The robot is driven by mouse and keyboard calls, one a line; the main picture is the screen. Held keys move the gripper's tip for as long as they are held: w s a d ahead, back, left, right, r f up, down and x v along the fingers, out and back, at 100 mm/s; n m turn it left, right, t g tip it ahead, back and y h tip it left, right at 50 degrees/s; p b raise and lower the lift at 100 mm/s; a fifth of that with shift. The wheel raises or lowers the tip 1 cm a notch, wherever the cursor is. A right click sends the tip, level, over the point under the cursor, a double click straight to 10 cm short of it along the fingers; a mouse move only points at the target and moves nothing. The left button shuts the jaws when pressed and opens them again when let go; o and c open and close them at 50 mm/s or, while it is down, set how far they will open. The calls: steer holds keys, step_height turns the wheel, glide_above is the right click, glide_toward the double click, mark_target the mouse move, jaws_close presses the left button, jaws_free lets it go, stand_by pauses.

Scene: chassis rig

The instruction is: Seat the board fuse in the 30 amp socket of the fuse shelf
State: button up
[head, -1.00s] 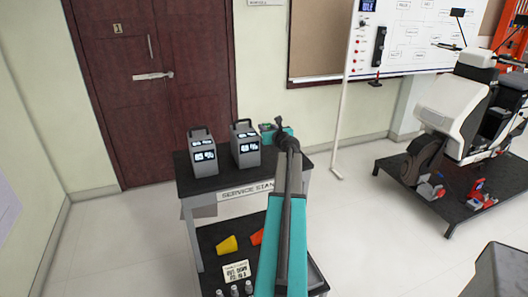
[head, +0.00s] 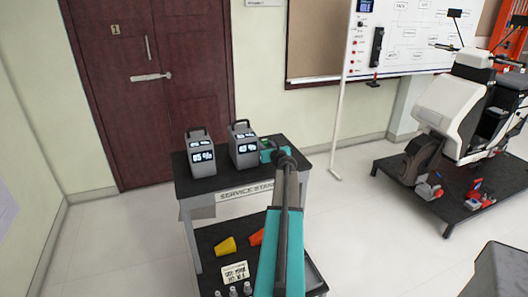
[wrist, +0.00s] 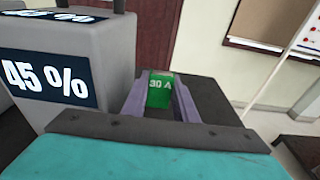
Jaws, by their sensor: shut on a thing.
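A green fuse marked 30 A (wrist: 159,91) is between the two grey-purple fingers of my gripper (wrist: 160,98) in the wrist view. My gripper is shut on it, with the label facing the wrist camera. In the head view my gripper (head: 268,153) is over the right rear of the service stand's dark top (head: 222,184), just right of a grey battery unit. My arm hides part of it there, and the fuse's lower end is hidden. I cannot make out the fuse shelf or its 30 amp socket in either view.
Two grey battery units (head: 200,158) (head: 243,148) stand on the stand; the right one looms close at left in the wrist view (wrist: 95,60). A scooter (head: 445,110) stands right.

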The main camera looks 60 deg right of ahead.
steer(key=shift+f, duration=1.6)
steer(key=shift+f, duration=0.2)
steer(key=o, duration=1)
steer(key=shift+o, duration=0.2)
steer(key=shift+r, duration=0.25)
steer(key=shift+b+v, duration=0.85)
steer(key=shift+v, duration=5.2)
steer(key=shift+w, duration=0.1)
